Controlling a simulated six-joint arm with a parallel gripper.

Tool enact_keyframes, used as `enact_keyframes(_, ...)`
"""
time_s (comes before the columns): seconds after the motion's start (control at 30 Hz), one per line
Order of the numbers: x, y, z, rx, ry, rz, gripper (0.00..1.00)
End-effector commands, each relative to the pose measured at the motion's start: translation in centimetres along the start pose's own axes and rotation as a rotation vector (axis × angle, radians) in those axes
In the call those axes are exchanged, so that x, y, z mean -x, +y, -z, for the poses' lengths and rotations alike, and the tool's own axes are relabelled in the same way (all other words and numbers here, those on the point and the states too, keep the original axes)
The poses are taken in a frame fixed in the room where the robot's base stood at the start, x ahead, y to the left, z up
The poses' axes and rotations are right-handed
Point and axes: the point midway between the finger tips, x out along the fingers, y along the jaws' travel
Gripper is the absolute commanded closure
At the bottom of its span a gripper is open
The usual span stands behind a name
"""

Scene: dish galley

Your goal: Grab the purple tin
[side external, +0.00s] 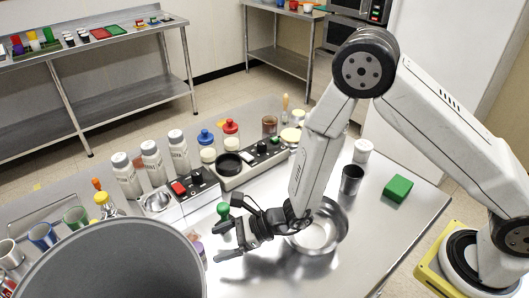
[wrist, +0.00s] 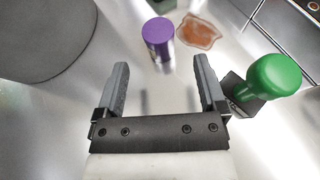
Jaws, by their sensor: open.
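The purple tin (wrist: 158,36) stands on the steel table in the wrist view, a short way beyond my fingertips and roughly centred between them. In the side view a small part of it (side external: 200,249) shows just right of the large grey pot's rim; the rest is hidden by the pot. My gripper (side external: 219,243) is low over the table to the right of the tin, fingers pointing towards it. In the wrist view my gripper (wrist: 160,68) is open, with nothing between the fingers and a gap to the tin.
The large grey pot (side external: 110,265) stands close left of the tin. A green-knobbed object (wrist: 272,75) is right of my right finger. A steel bowl (side external: 322,235) sits under my forearm. Several bottles and jars stand behind.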

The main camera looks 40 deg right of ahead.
Motion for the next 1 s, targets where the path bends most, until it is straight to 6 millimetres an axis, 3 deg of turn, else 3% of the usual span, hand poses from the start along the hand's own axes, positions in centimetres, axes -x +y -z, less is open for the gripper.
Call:
enact_keyframes(0.17, -0.8, 0.1, 0.0, 0.0, 0.0, -0.001, 0.1)
enact_keyframes(0.63, -5.6, 0.1, 0.0, 0.0, -0.001, -0.002, 0.1)
enact_keyframes(1.0, -6.2, 0.0, 0.0, -0.001, 0.001, 0.0, 0.1)
